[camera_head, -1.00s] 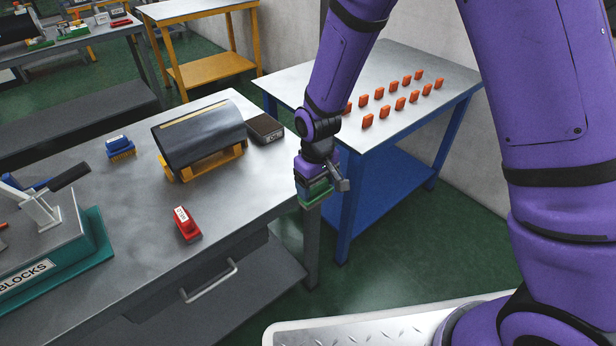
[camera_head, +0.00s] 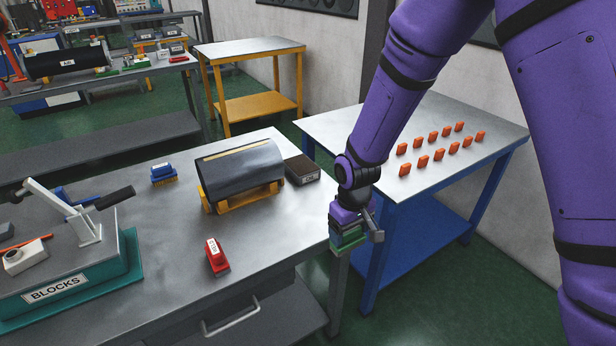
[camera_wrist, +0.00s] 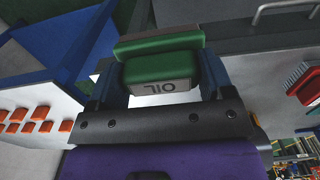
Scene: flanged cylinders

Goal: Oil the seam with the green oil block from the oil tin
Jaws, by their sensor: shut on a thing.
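My gripper (camera_head: 347,236) is shut on the green oil block (camera_wrist: 160,66), whose "OIL" label shows upside down in the wrist view. The green block also shows low between my fingers in the head view (camera_head: 350,243). It is held at the near right corner of the grey workbench; its height over the edge is hard to tell. A dark cylinder (camera_head: 245,180) lies on a yellow cradle on the bench, with a pale seam strip (camera_head: 237,151) along its top. A dark low tin (camera_head: 302,169) with a small unreadable label stands right of the cylinder, beyond my gripper.
A red block (camera_head: 217,257) and a blue brush-like block (camera_head: 163,173) stand on the grey bench (camera_head: 160,285). A teal "BLOCKS" stand (camera_head: 75,282) with a lever is at left. A blue-legged table (camera_head: 350,125) bears several orange pieces (camera_head: 438,154). Bench space between red block and cylinder is clear.

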